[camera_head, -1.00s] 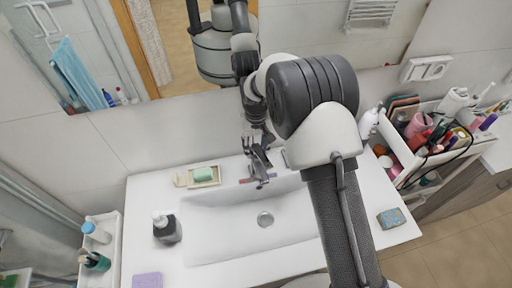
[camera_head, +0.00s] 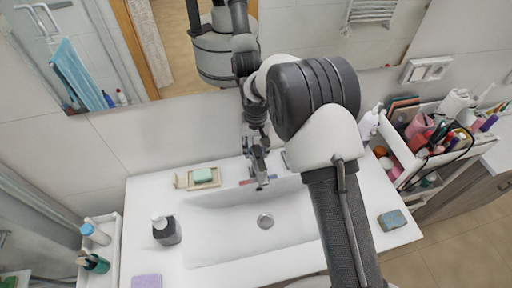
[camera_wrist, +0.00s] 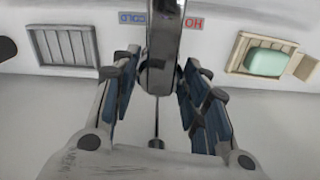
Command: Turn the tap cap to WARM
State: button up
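My gripper (camera_wrist: 162,88) is open, with one blue-padded finger on each side of the tap. Narrow gaps seem to show, but contact is hard to tell. In the head view my gripper (camera_head: 257,160) hides most of the tap.
The white sink (camera_head: 215,225) lies below. A soap dish (camera_head: 182,181) with green soap (camera_head: 203,175) is left of the tap. A dark soap bottle (camera_head: 166,230) stands on the left rim, a blue-grey block (camera_head: 391,220) on the right. A crowded cosmetics cart (camera_head: 414,165) stands right.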

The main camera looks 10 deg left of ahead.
aim_at(256, 147)
jog(key=o, duration=0.4)
jog(key=shift+c, duration=0.2)
jog(key=shift+r, duration=0.1)
notch_tip(256, 147, up, 12)
dwell(0.7)
